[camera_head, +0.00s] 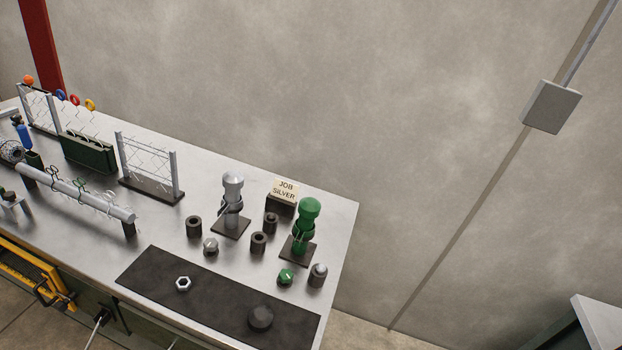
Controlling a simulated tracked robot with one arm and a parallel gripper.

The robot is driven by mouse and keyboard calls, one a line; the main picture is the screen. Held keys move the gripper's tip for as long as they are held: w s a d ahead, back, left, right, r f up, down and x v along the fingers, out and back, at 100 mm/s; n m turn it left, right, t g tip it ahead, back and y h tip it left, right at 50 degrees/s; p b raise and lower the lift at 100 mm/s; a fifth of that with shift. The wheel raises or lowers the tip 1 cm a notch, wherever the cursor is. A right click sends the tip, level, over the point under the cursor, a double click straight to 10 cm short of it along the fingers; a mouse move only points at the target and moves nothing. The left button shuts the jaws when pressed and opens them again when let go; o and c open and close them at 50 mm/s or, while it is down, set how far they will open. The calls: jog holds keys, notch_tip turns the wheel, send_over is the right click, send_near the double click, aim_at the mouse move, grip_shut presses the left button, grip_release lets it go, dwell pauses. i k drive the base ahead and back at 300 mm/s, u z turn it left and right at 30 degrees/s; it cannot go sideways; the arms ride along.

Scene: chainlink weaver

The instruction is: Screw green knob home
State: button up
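A small green knob (286,276) sits near the right end of the bench, in front of a green post (305,228) with a rounded green top, on a dark square base. I cannot tell from here how the knob is seated. A silver post (232,200) of similar shape stands to the left on its own base. A small silver knob (211,245) sits in front of it. A sign (286,188) between and behind the posts reads "JOB SILVER". My gripper is not in view.
A dark mat (190,305) at the front holds a silver hex nut (183,284) and a dark round piece (261,318). Dark cylinders (194,227) stand around the posts; a silver-topped one (318,275) is near the right edge. Mesh panels (150,165) and a long pipe (80,190) occupy the left.

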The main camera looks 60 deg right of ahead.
aim_at(286, 275)
jog(key=z, duration=1.35)
jog(key=i, duration=1)
